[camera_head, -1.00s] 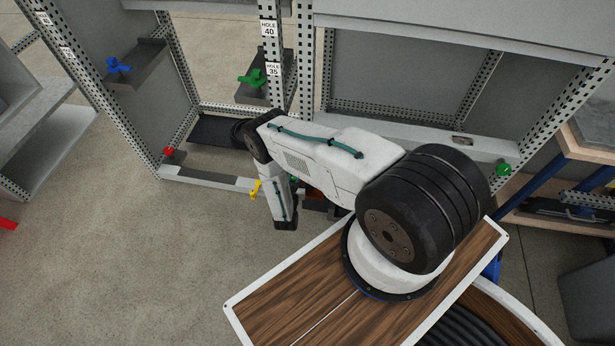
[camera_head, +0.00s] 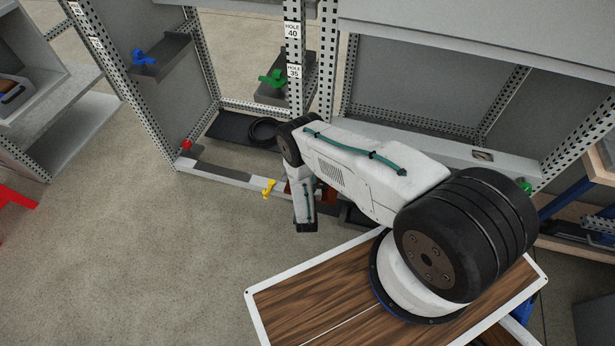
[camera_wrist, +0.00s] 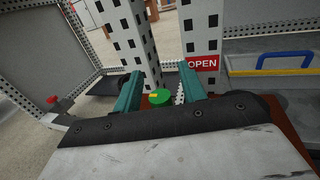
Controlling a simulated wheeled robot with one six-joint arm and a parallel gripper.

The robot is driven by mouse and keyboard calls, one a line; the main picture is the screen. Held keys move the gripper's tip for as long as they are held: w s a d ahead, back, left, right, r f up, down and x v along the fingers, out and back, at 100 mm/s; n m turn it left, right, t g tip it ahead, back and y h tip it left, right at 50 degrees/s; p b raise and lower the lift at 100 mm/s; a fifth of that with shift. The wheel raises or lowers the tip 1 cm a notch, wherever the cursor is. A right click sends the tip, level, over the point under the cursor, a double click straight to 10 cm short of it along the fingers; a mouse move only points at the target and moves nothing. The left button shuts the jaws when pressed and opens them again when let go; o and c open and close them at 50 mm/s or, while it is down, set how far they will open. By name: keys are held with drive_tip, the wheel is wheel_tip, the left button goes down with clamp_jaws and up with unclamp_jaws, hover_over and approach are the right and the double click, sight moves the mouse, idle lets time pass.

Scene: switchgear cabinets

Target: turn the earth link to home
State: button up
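In the wrist view, a round green knob (camera_wrist: 160,97) with a yellow mark on it sits low between the fingers, in front of a perforated upright. It may be the earth link; its label cannot be read. My gripper (camera_wrist: 158,78) is open, with one teal finger on each side of the green knob. No contact with the knob can be made out.
A red OPEN sign (camera_wrist: 202,64) and a blue handle (camera_wrist: 285,60) are to the right. The head view shows blue (camera_head: 144,58), green (camera_head: 272,78), red (camera_head: 186,145) and yellow (camera_head: 268,187) handles on the cabinet frame.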

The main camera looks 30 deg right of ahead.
drive_tip(key=v, duration=0.7)
drive_tip(key=shift+s+a, duration=0.2)
drive_tip(key=shift+s, duration=0.15)
drive_tip(key=shift+s, duration=0.1)
